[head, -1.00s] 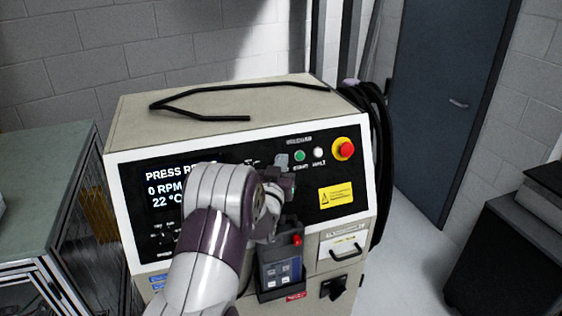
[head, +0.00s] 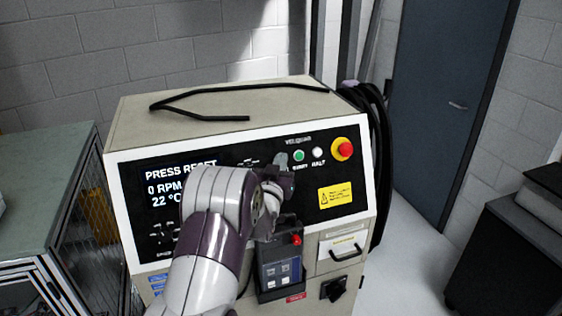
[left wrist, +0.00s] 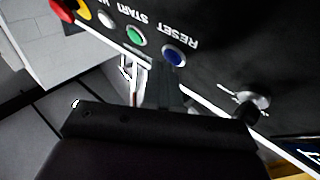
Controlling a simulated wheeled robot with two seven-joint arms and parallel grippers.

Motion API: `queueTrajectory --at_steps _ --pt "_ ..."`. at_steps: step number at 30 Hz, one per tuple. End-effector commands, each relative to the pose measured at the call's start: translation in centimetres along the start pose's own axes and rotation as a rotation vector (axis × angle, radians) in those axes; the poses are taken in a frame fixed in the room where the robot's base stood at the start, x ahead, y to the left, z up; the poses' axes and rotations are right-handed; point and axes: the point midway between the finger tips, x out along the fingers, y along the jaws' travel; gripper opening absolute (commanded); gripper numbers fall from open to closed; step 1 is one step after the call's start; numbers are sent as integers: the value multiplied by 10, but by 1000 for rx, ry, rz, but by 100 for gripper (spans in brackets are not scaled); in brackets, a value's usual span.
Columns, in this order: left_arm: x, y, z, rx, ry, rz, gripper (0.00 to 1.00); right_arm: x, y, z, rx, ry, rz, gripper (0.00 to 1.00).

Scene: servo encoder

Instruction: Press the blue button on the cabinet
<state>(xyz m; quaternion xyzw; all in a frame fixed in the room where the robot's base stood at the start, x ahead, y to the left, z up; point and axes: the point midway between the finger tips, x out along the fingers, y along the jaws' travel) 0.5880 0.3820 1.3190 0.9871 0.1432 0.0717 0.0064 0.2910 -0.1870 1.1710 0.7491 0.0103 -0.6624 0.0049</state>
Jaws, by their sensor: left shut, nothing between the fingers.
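The cabinet (head: 200,140) has a black front panel. In the left wrist view the blue button (left wrist: 175,55), labelled RESET, sits beside a green button (left wrist: 136,36). In the head view the blue button is hidden behind my left gripper. My left gripper (head: 282,164) is shut and empty, in front of the panel just left of the green button. In the left wrist view its dark fingers (left wrist: 168,88) point at the panel close to the blue button. I cannot tell whether they touch it. My right gripper is out of view.
A white button (head: 317,152) and red emergency knob (head: 345,149) are right of the green one. A toggle (left wrist: 248,104) lies on the blue button's other side. A pendant (head: 281,268) hangs below. The display (head: 180,182) reads PRESS RESET. A bench (head: 45,180) stands left.

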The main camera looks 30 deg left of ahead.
Motion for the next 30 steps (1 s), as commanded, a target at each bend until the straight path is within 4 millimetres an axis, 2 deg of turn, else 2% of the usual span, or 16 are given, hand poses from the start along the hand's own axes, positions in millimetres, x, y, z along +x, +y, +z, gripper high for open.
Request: queueTrajectory --at_steps 25,30 --pt "-8 3 2 3 -9 -3 0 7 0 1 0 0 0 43" --pt "-16 11 -8 1 -5 0 0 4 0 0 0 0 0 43"
